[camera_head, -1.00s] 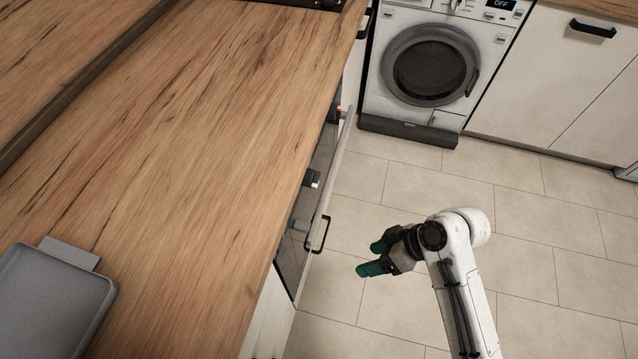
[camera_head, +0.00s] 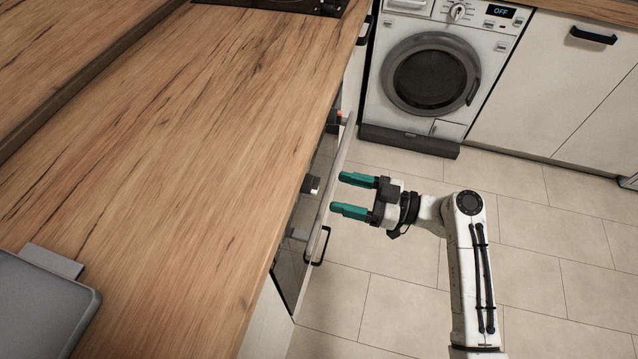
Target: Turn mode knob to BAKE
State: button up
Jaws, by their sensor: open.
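The front of a built-in appliance (camera_head: 320,190) under the wooden counter is seen steeply from above, at the counter's right edge. A small dark knob with a pale face (camera_head: 312,184) sticks out from it. Farther back, another small knob-like part (camera_head: 337,116) shows beside a small red spot. The counter edge hides most of the panel, and I cannot read labels or tell which knob is the mode knob. My gripper (camera_head: 337,193) has two teal fingers, open and empty, pointing left at the nearer knob. A gap separates the fingertips from that knob.
A black handle (camera_head: 319,246) juts from the appliance front below the gripper. The wooden counter (camera_head: 190,150) fills the left, with a grey tray (camera_head: 40,305) at its front. A washing machine (camera_head: 430,75) with an OFF display stands behind. Tiled floor (camera_head: 560,220) lies open at right.

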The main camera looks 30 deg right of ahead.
aim_at(311, 184)
jog(key=x, duration=0.6)
jog(key=shift+w+a+p, duration=0.1)
jog(key=shift+a+p, duration=0.05)
jog(key=shift+p, duration=0.25)
jog(key=shift+f, duration=0.1)
jog(key=c, duration=1.1)
jog(key=shift+o, duration=0.2)
